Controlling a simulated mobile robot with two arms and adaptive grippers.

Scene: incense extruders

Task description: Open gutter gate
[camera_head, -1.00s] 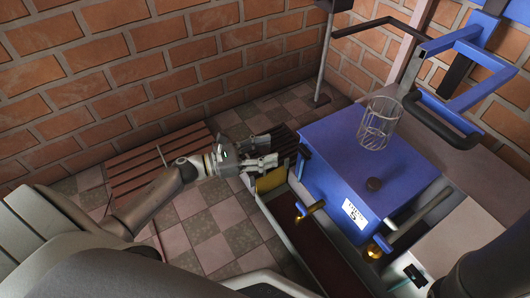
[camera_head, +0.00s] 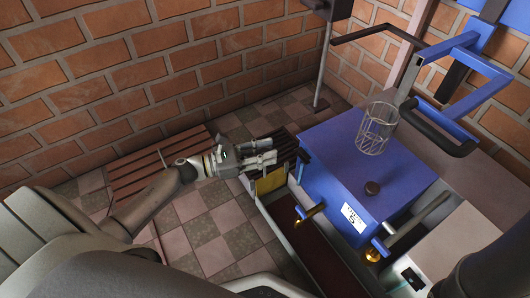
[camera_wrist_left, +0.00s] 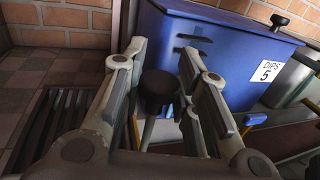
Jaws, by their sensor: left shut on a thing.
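The gutter gate (camera_head: 270,182) is a yellow plate standing upright across the far end of the gutter (camera_head: 318,250), a long trough with a dark red-brown floor. My left gripper (camera_head: 272,156) is just above and beyond the gate. In the left wrist view, a black knob (camera_wrist_left: 158,88) on a pale stem stands between the fingers of my left gripper (camera_wrist_left: 160,70), which is shut on it. Yellow edges show low down on either side of the fingers. Most of the gate is hidden there. My right gripper is not in view.
A blue box (camera_head: 365,170) labelled "DIPS 5" stands right of the gutter, with a wire basket (camera_head: 377,130) on top. Brass taps (camera_head: 310,212) project toward the gutter. A wooden slatted grate (camera_head: 150,165) lies on the tiled floor, left. Brick walls close off the back.

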